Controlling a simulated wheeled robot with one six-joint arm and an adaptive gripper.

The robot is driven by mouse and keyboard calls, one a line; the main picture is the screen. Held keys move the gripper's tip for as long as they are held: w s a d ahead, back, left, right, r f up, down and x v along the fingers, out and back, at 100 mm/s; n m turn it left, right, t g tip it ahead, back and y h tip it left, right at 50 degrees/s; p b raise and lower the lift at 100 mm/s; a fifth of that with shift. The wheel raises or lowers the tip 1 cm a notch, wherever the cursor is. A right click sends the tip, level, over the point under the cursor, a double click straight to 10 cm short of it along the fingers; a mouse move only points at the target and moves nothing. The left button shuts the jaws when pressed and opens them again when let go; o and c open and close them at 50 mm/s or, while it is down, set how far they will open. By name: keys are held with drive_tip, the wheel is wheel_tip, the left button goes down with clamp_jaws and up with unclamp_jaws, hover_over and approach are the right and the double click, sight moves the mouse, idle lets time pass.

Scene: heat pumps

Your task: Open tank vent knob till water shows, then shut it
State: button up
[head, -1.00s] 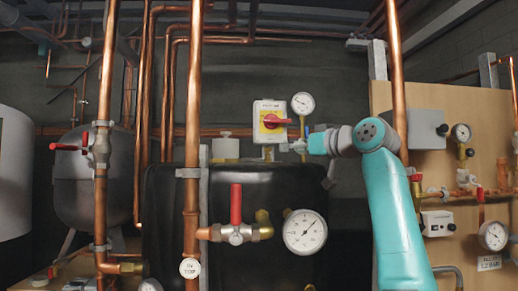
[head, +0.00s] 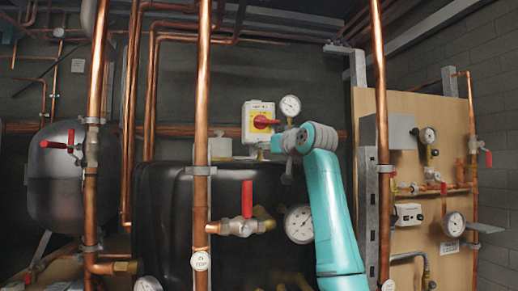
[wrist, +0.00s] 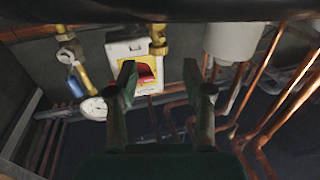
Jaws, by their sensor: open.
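I cannot make out the tank vent knob for certain. The black tank (head: 165,215) stands behind the copper pipes in the head view. A pale capped fitting (head: 219,147) sits on its top, left of the red-and-yellow switch (head: 262,122). A pale cylinder, perhaps that fitting, shows in the wrist view (wrist: 228,42). My gripper (wrist: 158,80) is open and empty, with the switch (wrist: 145,70) behind the gap between its fingers and the cylinder to the right. In the head view my wrist hides most of the gripper. No water is visible.
A thick copper pipe (head: 202,90) rises in front of the tank. A red-handled valve (head: 247,200) and a large gauge (head: 299,224) are at the tank front. A small gauge (head: 290,105) is beside the switch. A wooden panel (head: 450,120) stands right.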

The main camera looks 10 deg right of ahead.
sight(262, 154)
drive_tip(key=shift+x, duration=2.45)
drive_tip(key=shift+d, duration=0.1)
drive_tip(key=shift+c, duration=0.3)
clamp_jaws()
